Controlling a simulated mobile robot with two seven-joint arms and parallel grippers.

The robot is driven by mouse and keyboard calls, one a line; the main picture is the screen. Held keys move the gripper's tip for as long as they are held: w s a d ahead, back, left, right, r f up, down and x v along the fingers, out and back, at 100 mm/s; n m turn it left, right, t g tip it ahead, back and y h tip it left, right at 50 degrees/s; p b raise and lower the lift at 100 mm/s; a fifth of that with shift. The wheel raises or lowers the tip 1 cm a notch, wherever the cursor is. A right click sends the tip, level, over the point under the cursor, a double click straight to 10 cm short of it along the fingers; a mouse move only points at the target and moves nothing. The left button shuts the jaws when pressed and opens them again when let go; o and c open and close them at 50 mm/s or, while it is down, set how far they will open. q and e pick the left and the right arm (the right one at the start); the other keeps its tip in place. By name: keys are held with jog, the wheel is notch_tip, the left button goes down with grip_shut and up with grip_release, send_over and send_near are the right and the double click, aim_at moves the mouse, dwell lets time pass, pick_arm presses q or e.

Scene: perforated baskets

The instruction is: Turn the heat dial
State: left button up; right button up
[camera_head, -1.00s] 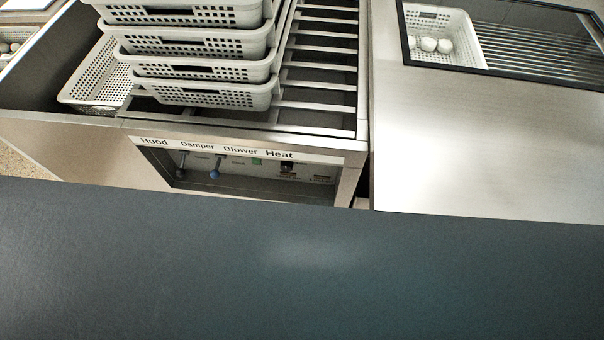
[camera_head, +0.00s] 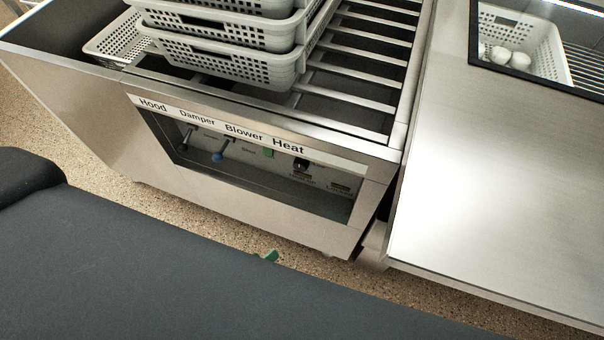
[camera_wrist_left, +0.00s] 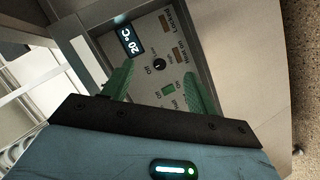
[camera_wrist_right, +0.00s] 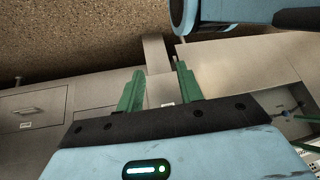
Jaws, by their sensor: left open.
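The heat dial (camera_head: 301,163) is a small black knob under the "Heat" label on the recessed control panel (camera_head: 240,150). In the left wrist view the dial (camera_wrist_left: 160,64) shows beside a lit display (camera_wrist_left: 128,40) reading 20 °C. My left gripper (camera_wrist_left: 159,75) is open and empty, its green fingers apart, facing the panel with the dial seen between them.
Damper and hood levers, one with a blue knob (camera_head: 217,157), and a green switch (camera_head: 268,152) sit left of the dial. Stacked perforated baskets (camera_head: 240,65) stand on the rack above. A bare steel counter (camera_head: 480,190) lies to the right.

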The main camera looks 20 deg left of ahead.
pick_arm(q)
jog(key=w+f+n+t+y+b, duration=0.1)
jog(key=w+f+n+t+b, duration=0.1)
jog(key=w+n+b, duration=0.7)
jog(key=w+a+f+n+t+y+b, duration=0.1)
jog(key=w+f+n+t+y+b, duration=0.1)
jog(key=w+n+b, duration=0.7)
jog(key=f+n+t+b, duration=0.1)
jog(key=n+b, duration=0.4)
jog(key=n, duration=0.2)
jog(key=shift+a+f+n, duration=0.15)
jog(key=shift+f+n, duration=0.15)
jog(key=shift+f, duration=0.05)
pick_arm(e)
notch_tip(320, 180, down, 22)
jog(key=d+g, duration=0.1)
jog(key=shift+w, duration=0.2)
pick_arm(q)
jog(key=shift+w, duration=0.15)
